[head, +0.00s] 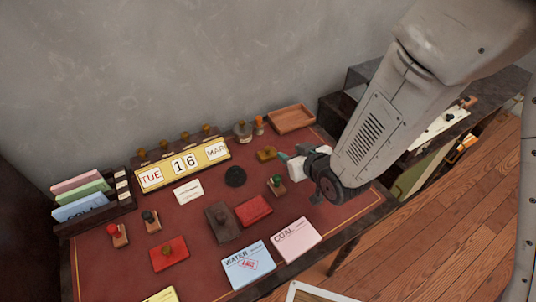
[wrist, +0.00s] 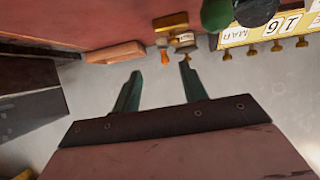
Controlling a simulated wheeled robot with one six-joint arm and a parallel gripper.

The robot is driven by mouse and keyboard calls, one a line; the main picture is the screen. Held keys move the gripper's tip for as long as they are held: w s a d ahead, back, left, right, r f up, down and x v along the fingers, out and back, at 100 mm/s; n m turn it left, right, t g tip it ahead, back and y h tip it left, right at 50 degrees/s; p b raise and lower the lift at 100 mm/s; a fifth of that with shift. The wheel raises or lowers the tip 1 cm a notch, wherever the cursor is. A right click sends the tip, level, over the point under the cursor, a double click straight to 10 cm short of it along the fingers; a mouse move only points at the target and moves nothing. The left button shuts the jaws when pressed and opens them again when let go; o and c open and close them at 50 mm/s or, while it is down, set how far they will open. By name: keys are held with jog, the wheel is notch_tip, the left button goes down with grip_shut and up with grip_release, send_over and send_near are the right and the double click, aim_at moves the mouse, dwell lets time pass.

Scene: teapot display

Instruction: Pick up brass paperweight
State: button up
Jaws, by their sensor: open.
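The brass paperweight (head: 267,154) is a small gold block on the red desk top, towards the back right. In the wrist view it appears as a brass block (wrist: 170,20) near the top edge, beyond the fingertips. My gripper (head: 287,157) is just to the right of the paperweight in the head view, with a small gap seen between them. Its two green fingers (wrist: 158,70) are spread with nothing between them in the wrist view. In the head view my wrist hides part of the fingers.
A wooden tray (head: 291,118) and an orange-handled stamp (head: 259,125) stand behind the paperweight. A green-knobbed stamp (head: 276,185) stands in front, and a round black object (head: 235,176) lies to the left. The calendar (head: 185,163) is further left. Bare desk lies around the paperweight.

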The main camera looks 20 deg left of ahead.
aim_at(268, 148)
jog(key=shift+s+a+f+y, duration=0.15)
jog(key=shift+s+a+f, duration=0.25)
jog(key=shift+a, duration=0.15)
jog(key=shift+s+a+f+y, duration=0.15)
jog(key=shift+s+a+f, duration=0.15)
jog(key=shift+a, duration=0.2)
jog(key=shift+n, duration=0.3)
jog(key=x, duration=0.7)
jog(key=shift+w+a+f, duration=0.15)
jog(key=shift+w+a, duration=0.05)
jog(key=shift+w, duration=0.15)
grip_shut()
